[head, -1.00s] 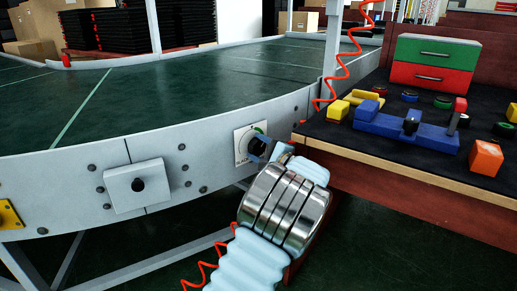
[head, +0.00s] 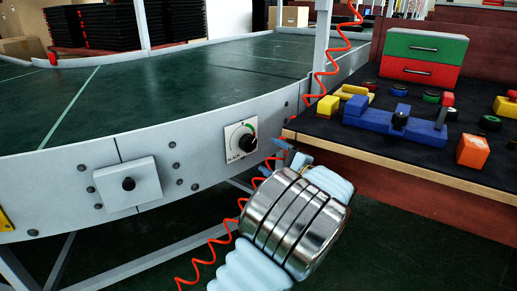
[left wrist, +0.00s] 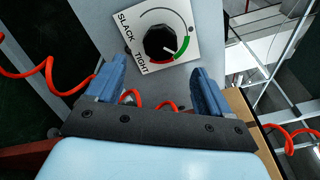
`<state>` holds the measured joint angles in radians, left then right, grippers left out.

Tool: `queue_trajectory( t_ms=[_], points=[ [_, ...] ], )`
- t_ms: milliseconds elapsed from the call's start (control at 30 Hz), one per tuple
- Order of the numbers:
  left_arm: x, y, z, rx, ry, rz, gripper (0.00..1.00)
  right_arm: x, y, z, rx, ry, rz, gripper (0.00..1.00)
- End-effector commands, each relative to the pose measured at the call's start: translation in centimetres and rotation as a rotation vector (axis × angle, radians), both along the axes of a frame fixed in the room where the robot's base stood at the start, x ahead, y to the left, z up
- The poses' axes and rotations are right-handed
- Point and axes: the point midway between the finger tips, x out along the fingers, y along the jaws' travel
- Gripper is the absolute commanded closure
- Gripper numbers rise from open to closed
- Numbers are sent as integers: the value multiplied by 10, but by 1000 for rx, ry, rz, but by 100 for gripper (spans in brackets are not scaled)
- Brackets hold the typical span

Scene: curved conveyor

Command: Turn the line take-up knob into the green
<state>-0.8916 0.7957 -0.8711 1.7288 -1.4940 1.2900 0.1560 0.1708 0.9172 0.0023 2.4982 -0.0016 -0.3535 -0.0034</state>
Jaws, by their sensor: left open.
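The take-up knob (head: 247,143) is black and sits on a white dial plate (head: 231,147) on the conveyor's side wall. In the left wrist view the knob (left wrist: 160,42) carries a white pointer line aimed to the lower right, near where the green and red arcs meet; I cannot tell exactly which arc it is on. The plate (left wrist: 128,38) reads SLACK and TIGHT. My left gripper (head: 284,160) is right of and below the knob in the head view. In the wrist view its blue fingers (left wrist: 158,86) are spread, empty, and apart from the knob. My right gripper is not in view.
A wooden-edged workbench (head: 400,171) with a blue block fixture (head: 385,121) and red-green drawers (head: 425,58) stands close to the right of my gripper. A coiled orange hose (head: 330,70) hangs near the bench.

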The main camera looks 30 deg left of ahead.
Motion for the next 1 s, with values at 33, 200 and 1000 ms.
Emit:
queue_trajectory(
  t_ms=[33,200,1000],
  points=[
    [-3,-10,1,0,0,-1,19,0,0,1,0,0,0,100],
    [-11,-31,0,0,1,0,19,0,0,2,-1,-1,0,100],
    [-20,-20,-74,-169,151,14,19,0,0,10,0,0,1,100]
  ],
)
